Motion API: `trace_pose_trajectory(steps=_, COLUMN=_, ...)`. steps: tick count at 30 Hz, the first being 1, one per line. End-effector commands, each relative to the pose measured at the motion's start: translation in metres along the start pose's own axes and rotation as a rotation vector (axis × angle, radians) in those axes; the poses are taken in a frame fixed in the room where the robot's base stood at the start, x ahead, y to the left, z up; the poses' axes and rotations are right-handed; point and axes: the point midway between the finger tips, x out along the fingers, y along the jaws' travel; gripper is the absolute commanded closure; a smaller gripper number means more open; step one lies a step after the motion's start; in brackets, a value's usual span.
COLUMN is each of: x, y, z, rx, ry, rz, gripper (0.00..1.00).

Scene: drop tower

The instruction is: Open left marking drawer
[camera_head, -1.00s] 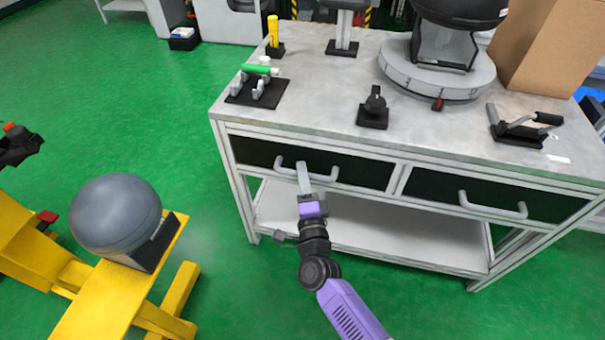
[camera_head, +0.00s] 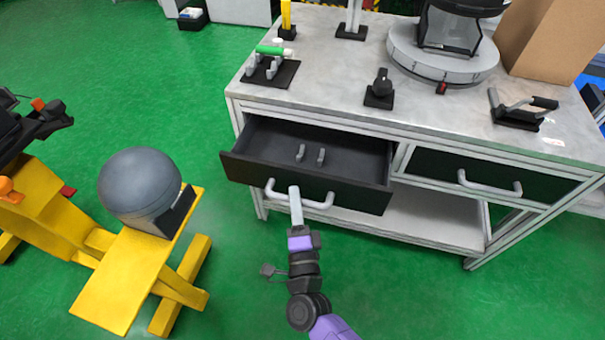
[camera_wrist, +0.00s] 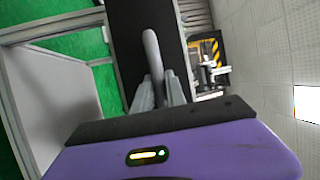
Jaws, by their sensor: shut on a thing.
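The left drawer (camera_head: 360,193) has a black front and stands well out from the bench in the head view. Its open inside shows two small grey upright pieces (camera_head: 310,154). My gripper (camera_head: 295,195) is at the drawer's light grey bar handle (camera_head: 318,205), left of the handle's middle, with its fingers shut on it. In the wrist view the handle (camera_wrist: 151,50) runs up from between the two grey fingers (camera_wrist: 158,92), in front of the black drawer front (camera_wrist: 128,45). The far ends of the fingers are partly hidden by the handle.
The right drawer (camera_head: 440,168) is closed. A yellow frame (camera_head: 130,285) with a grey dome stands left.

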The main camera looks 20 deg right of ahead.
Motion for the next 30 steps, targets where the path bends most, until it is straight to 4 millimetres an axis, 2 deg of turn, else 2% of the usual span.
trace_pose_trajectory(steps=1, x=-0.016, y=-0.004, z=0.007, rx=0.001, ry=-0.004, rz=0.005, gripper=1.0)
trace_pose_trajectory(steps=6, x=-0.055, y=-0.011, z=0.023, rx=0.0, ry=-0.004, rz=0.004, gripper=1.0)
trace_pose_trajectory(steps=12, x=-0.085, y=-0.017, z=0.035, rx=0.0, ry=-0.002, rz=0.003, gripper=1.0)
trace_pose_trajectory(steps=18, x=-0.098, y=-0.02, z=0.041, rx=0.0, ry=0.0, rz=0.001, gripper=1.0)
trace_pose_trajectory(steps=29, x=-0.099, y=-0.02, z=0.041, rx=0.001, ry=0.0, rz=0.001, gripper=1.0)
trace_pose_trajectory(steps=30, x=-0.099, y=-0.02, z=0.041, rx=0.001, ry=0.0, rz=0.001, gripper=0.8)
